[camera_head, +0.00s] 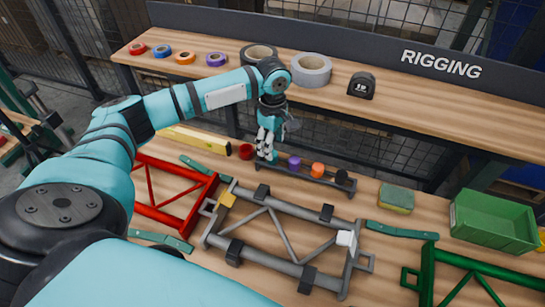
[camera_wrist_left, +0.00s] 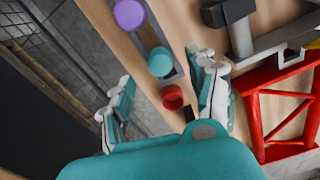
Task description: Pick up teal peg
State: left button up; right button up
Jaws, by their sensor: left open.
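The teal peg (camera_wrist_left: 160,61) stands in a narrow grey rack (camera_wrist_left: 180,82) in the left wrist view, beside the purple peg (camera_wrist_left: 129,14). My left gripper (camera_wrist_left: 163,92) is open and empty. Its two fingers are spread on either side, with the teal peg showing just beyond the gap between them. In the head view my left gripper (camera_head: 266,148) points down over the left end of the rack (camera_head: 320,181) and largely hides the teal peg. The purple (camera_head: 294,162), orange (camera_head: 317,170) and black (camera_head: 341,177) pegs stand to its right. My right gripper is not in view.
A red cylinder (camera_head: 246,151) sits just left of the rack and shows between the fingers (camera_wrist_left: 173,97). Grey (camera_head: 272,257), red (camera_head: 175,210) and green (camera_head: 470,278) frames lie in front. A sponge (camera_head: 397,198) and green bin (camera_head: 494,221) stand right. A raised shelf (camera_head: 430,115) runs behind.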

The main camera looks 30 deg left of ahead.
pick_arm(q)
notch_tip(320, 180, down, 5)
jog(key=shift+a+f+p, duration=0.1)
jog(key=shift+p, duration=0.35)
jog(key=shift+c, duration=0.4)
grip_shut()
